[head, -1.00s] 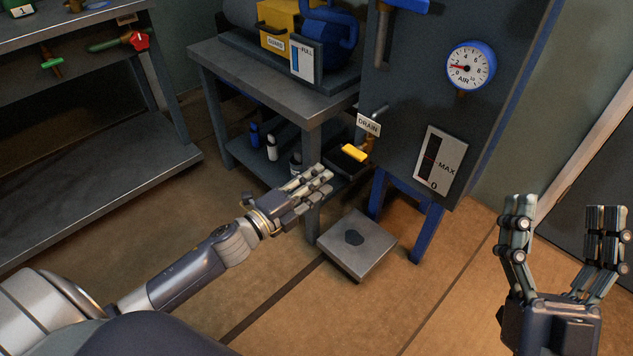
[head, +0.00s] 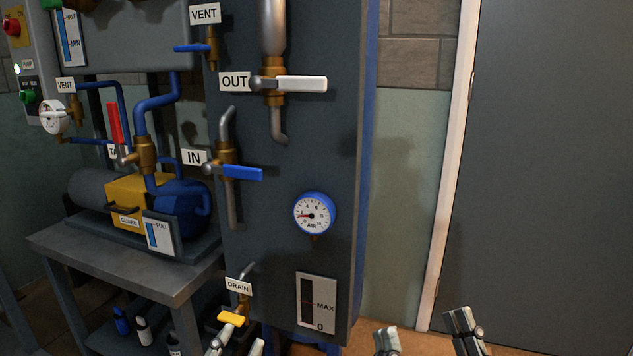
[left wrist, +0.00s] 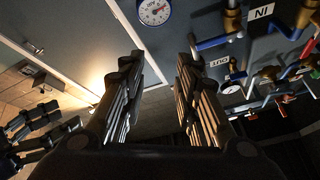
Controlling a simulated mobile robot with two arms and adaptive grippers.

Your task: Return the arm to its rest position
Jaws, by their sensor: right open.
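My left gripper (head: 237,346) shows only as fingertips at the bottom edge of the head view, just below the yellow drain handle (head: 231,318). In the left wrist view its two sets of fingers (left wrist: 160,75) stand apart with nothing between them. Most of both arms is out of the head view.
The dark cabinet (head: 275,150) carries the blue IN handle (head: 243,173), the white OUT handle (head: 302,84) and the AIR gauge (head: 314,214). A bench (head: 150,275) with a yellow-guarded pump (head: 140,200) stands at left. A grey door (head: 555,170) is at right.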

